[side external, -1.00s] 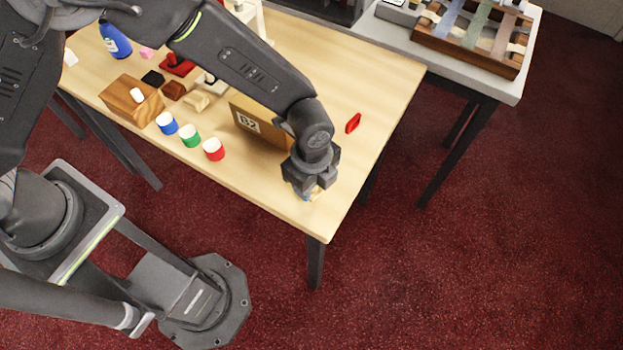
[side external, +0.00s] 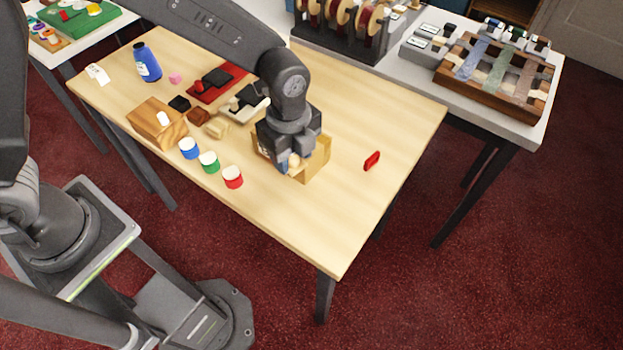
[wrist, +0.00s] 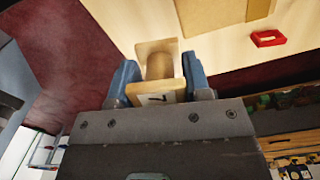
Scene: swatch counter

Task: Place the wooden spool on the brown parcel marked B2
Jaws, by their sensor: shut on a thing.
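My gripper (side external: 289,160) is shut on the wooden spool (side external: 294,159). In the wrist view the pale spool (wrist: 160,66) sits between the blue fingertips (wrist: 160,82), with a dark mark on its near flange. The brown parcel (side external: 316,165) is on the table, partly hidden behind my gripper in the side view; its B2 mark is covered there. The spool appears over or in front of the parcel; I cannot tell the gap between them. The wrist view shows a brown box (wrist: 206,14), likely the parcel, beyond the spool.
Blue (side external: 188,148), green (side external: 208,162) and red (side external: 232,177) white-topped spools stand left of the parcel. A wooden block (side external: 158,125) and several small blocks are farther left. A red piece (side external: 371,160) lies right of the parcel. The table's front right (side external: 330,235) is clear.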

